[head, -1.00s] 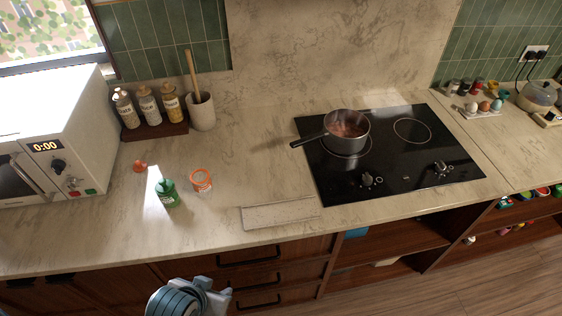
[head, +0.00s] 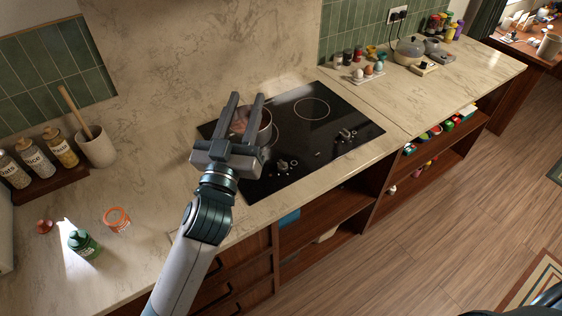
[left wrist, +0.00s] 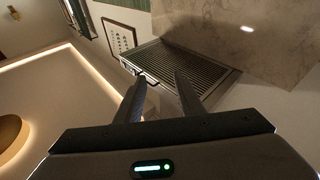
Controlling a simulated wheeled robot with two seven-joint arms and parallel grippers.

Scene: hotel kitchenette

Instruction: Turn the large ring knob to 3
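The black glass cooktop (head: 345,150) is set in the marble counter, with two groups of dark knobs along its front edge. The left knobs (head: 283,165) lie just right of my left gripper's wrist; the right knobs (head: 346,135) stand farther right. The knob markings are too small to read. A bare ring (head: 312,108) shows at the back right. My right gripper is not in view.
Spice jars and eggs (head: 367,71) sit behind the cooktop's right side. The left wrist view faces up at a slatted hood (left wrist: 190,68).

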